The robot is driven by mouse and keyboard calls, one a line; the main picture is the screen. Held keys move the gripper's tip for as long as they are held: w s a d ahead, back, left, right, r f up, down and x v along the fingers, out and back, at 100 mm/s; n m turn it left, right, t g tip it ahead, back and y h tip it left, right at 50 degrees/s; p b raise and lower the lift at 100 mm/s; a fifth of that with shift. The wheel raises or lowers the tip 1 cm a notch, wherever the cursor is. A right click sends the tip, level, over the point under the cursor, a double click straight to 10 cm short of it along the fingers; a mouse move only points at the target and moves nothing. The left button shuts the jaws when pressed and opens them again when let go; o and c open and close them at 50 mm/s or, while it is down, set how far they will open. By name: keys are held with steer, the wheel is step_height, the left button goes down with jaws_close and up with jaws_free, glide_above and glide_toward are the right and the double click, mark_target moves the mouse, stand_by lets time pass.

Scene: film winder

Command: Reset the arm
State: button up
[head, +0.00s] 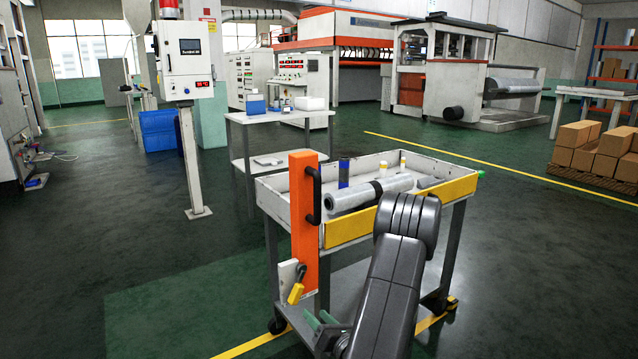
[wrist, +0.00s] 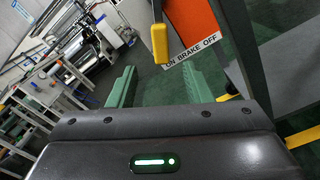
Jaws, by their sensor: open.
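My gripper (head: 320,320) is in the lower middle of the head view, partly hidden by my dark arm. In the wrist view its two green fingers (wrist: 160,88) stand wide apart with nothing between them. A yellow brake lever (head: 297,289) hangs on the orange panel (head: 303,220) at the cart's near left corner, just above and left of my gripper. In the wrist view the lever (wrist: 160,42) lies beyond the fingertips, untouched. A white label (wrist: 192,52) reading "ON BRAKE OFF" is beside it.
A black handle (head: 313,195) sticks out from the orange panel. A white side table (head: 270,117) stands behind, and a control box on a post (head: 188,60) at left.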

mark_target(300, 296)
steer(key=b+x, duration=0.1)
steer(key=x, duration=0.9)
steer(key=shift+a, duration=0.15)
steer(key=shift+w+d+f+n, duration=0.2)
steer(key=shift+n, duration=0.1)
steer(key=shift+w+d+n+b, duration=0.1)
steer(key=shift+d+n+b, duration=0.25)
steer(key=shift+n, duration=0.35)
